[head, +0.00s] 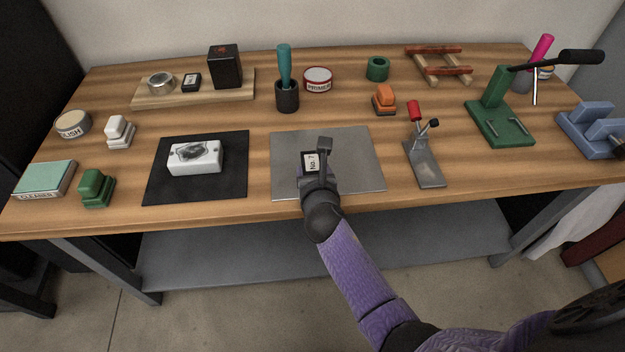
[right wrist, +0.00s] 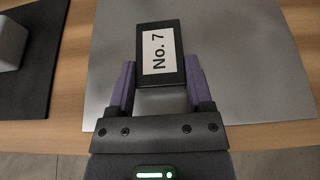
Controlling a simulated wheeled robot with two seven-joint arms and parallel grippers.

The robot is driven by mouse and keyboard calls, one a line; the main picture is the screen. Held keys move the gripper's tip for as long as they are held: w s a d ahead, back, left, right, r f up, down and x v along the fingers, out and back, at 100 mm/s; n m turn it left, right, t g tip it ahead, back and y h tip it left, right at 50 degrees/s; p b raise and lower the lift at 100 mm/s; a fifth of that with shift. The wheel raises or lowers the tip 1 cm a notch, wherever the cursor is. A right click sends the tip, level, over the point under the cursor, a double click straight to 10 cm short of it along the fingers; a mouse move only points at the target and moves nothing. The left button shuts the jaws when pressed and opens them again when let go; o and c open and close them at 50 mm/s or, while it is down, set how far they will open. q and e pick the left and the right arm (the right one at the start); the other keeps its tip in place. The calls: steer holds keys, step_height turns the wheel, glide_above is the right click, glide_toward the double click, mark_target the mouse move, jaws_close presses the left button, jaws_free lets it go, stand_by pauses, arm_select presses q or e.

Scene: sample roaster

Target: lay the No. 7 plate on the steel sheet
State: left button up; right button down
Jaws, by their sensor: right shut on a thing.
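The No. 7 plate (right wrist: 161,54) is a small dark block with a white label, between the two purple fingers of my right gripper (right wrist: 160,82) in the right wrist view. My right gripper is shut on it. In the head view the plate (head: 311,161) shows beside the right gripper (head: 318,166), over the steel sheet (head: 355,150). The grey steel sheet (right wrist: 235,60) lies behind the plate in the right wrist view. I cannot tell whether the plate touches the sheet. My left gripper is not in view.
A black mat (head: 225,180) with a white block (head: 194,157) lies left of the sheet. A small clamp with a red handle (head: 424,165) stands right of it. A cup with a teal-handled tool (head: 287,95) and a tin (head: 318,79) stand behind. The sheet's right part is bare.

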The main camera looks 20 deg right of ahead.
steer(key=shift+f, duration=0.4)
steer(key=shift+c, duration=1.5)
jaws_free()
steer(key=shift+o, duration=1.4)
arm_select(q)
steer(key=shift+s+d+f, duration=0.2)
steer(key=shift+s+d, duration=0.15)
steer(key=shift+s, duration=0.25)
arm_select(e)
steer(key=shift+r, duration=0.1)
steer(key=shift+s+r+p, duration=0.1)
steer(key=shift+r+p, duration=0.2)
steer(key=shift+p, duration=0.15)
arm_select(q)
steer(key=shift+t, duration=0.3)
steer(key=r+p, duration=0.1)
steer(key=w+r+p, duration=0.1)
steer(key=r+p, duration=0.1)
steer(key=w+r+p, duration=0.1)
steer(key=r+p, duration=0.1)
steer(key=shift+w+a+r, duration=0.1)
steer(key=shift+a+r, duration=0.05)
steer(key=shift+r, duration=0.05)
arm_select(e)
steer(key=v, duration=1.1)
steer(key=shift+s+a+f, duration=0.1)
steer(key=shift+s+a, duration=0.05)
steer(key=shift+s, duration=0.25)
